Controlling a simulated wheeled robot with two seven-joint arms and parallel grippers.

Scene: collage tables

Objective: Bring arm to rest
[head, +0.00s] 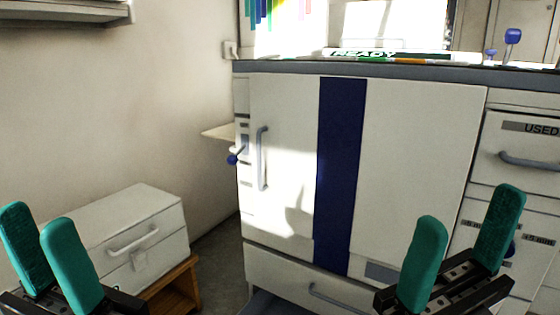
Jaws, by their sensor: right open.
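My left gripper (36,212) is at the lower left of the head view, in front of a white box. Its two green fingers stand up close side by side. My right gripper (470,203) is at the lower right, in front of the large white cabinet. Its green fingers are wide apart, with nothing between them. Most of both arms is out of view.
A white cabinet (415,150) with a dark blue stripe and grey handles fills the middle. Drawers (530,143) stand at its right. The white box (150,215) rests on a wooden stand (178,290). A sign reading READY (365,53) is on the cabinet top. Floor shows between stand and cabinet.

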